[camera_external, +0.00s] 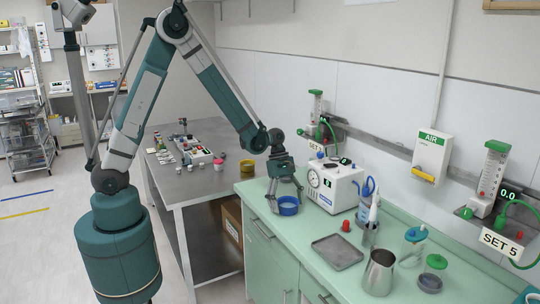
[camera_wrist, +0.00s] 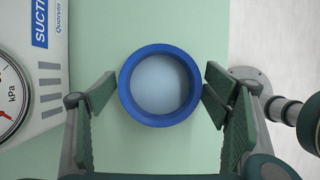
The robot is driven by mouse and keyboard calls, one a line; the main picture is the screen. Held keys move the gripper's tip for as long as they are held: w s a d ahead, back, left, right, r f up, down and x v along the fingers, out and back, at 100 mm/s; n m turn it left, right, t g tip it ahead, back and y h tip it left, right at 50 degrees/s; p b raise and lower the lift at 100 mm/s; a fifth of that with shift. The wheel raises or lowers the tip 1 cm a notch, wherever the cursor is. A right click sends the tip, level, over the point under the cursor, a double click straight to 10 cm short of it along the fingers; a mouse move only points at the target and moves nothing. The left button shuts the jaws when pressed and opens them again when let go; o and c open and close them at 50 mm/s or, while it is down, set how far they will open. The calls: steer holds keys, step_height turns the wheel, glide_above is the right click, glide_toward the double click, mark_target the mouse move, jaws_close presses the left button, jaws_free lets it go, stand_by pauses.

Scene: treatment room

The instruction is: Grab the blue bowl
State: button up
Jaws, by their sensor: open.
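The blue bowl (camera_external: 288,206) stands on the green counter, just left of the white suction unit in the external view. In the wrist view the bowl (camera_wrist: 160,117) is seen from above as a blue ring with a pale, empty inside. My gripper (camera_external: 285,197) is above and around the bowl, pointing down. In the wrist view my open gripper (camera_wrist: 160,95) has one finger on each side of the bowl, with small gaps visible between the pads and the rim. How far the fingertips are above the counter is hard to tell.
The white suction unit (camera_external: 332,185) with a gauge stands close beside the bowl; it fills the left of the wrist view (camera_wrist: 25,70). A grey tray (camera_external: 337,251), a red cap (camera_external: 346,226) and a metal jug (camera_external: 379,272) stand nearer the front.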

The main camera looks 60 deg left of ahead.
steer(key=c, duration=1)
steer(key=shift+o, duration=0.2)
steer(key=shift+r, duration=0.15)
step_height(320, 180, up, 10)
steer(key=shift+p, duration=0.35)
